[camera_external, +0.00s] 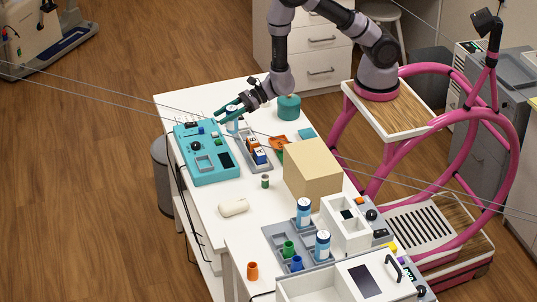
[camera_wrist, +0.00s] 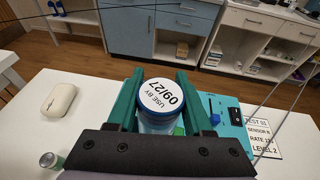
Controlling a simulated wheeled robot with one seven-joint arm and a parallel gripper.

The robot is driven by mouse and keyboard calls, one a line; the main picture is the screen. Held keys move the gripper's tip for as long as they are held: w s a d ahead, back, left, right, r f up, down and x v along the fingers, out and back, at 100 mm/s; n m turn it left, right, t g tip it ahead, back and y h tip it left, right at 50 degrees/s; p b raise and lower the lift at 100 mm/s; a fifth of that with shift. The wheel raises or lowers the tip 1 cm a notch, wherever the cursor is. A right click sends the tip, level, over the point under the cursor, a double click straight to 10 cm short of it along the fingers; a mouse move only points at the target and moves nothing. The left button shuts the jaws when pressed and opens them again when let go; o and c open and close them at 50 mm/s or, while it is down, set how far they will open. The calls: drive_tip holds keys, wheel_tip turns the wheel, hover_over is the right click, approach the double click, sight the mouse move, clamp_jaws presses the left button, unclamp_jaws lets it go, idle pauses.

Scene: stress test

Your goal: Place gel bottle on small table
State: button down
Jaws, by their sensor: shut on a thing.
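My gripper (camera_external: 232,113) is shut on a bottle with a blue rim and a white lid printed "USE BY 09/27" (camera_wrist: 161,97); I take it as the gel bottle. Its green fingers stand on both sides of it in the wrist view (camera_wrist: 162,100). In the outside view the bottle (camera_external: 233,127) is small, beside the teal device, and I cannot tell whether it touches the table. The white table (camera_external: 207,207) lies below my gripper. Which surface is the small table is unclear; a pale tabletop (camera_wrist: 8,58) shows at the wrist view's left edge.
A teal device (camera_external: 207,170), a grey tray of small items (camera_external: 257,163), a teal jar (camera_external: 289,107) and a cardboard box (camera_external: 312,173) crowd the table. A cream object (camera_external: 233,207) lies nearer the front. Two blue-and-white bottles (camera_external: 303,212) (camera_external: 322,245) stand in a grey rack.

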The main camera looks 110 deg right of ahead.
drive_tip(key=s+d+f+n+g+y, duration=0.15)
drive_tip(key=s+d+n+y, duration=0.3)
drive_tip(key=s, duration=0.45)
drive_tip(key=s+d+f+n+g+y, duration=0.1)
drive_tip(key=s+d+n+g+y, duration=0.2)
drive_tip(key=s+d, duration=0.4)
drive_tip(key=shift+t+y, duration=0.25)
drive_tip(key=shift+y, duration=0.4)
drive_tip(key=shift+s+a+f, duration=0.25)
drive_tip(key=shift+f, duration=1.4)
drive_tip(key=shift+s+a+f, duration=0.25)
drive_tip(key=shift+f, duration=1.35)
drive_tip(key=shift+s+a+f, duration=0.25)
drive_tip(key=shift+f, duration=1.4)
drive_tip(key=shift+f, duration=0.1)
drive_tip(key=shift+c, duration=1.5)
unclamp_jaws()
